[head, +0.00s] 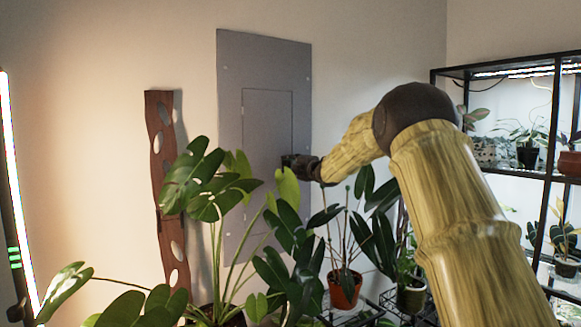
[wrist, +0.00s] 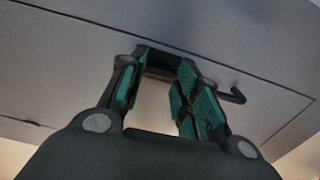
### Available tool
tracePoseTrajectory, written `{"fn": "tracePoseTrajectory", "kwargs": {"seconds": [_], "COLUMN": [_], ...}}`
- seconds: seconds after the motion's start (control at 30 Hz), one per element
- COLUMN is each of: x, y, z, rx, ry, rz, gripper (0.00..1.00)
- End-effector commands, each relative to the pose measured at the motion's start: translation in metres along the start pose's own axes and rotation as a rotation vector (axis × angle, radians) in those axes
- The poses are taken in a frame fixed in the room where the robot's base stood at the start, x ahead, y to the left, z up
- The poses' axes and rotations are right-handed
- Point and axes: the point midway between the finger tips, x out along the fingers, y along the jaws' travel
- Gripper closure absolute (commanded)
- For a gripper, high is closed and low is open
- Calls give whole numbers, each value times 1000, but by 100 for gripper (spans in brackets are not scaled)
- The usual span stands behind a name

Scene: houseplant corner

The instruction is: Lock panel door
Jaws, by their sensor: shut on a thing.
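The grey panel door (head: 262,120) is set in a larger grey wall panel (head: 235,60) and looks closed, flush with its frame. My gripper (head: 290,162) is at the door's right edge in the head view, where its fingertips are small and dark. In the wrist view the green-padded fingers (wrist: 162,62) are shut on a dark latch (wrist: 158,72) near the seam of the door (wrist: 60,65). The fingers hide most of the latch. A thin dark hooked piece (wrist: 232,95) sticks out to the right of the fingers.
A large-leaved plant (head: 205,185) stands in front of the panel's lower left. A potted plant (head: 345,288) stands below my arm. A brown wooden board (head: 160,150) is on the wall at left. A black shelf (head: 505,178) with plants stands at right.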

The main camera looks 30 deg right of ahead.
Motion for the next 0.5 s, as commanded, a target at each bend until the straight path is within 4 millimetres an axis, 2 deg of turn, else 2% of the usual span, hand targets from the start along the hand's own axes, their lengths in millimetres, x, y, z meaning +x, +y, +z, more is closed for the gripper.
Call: {"fn": "tracePoseTrajectory", "kwargs": {"seconds": [0.03,0.13,0.17,0.5], "x": [0,0,0,-1], "y": [0,0,0,0], "z": [0,0,0,0], "rx": [-1,0,0,1], "ry": [0,0,0,0], "rz": [0,0,0,-1], "gripper": [66,48,46,46]}}
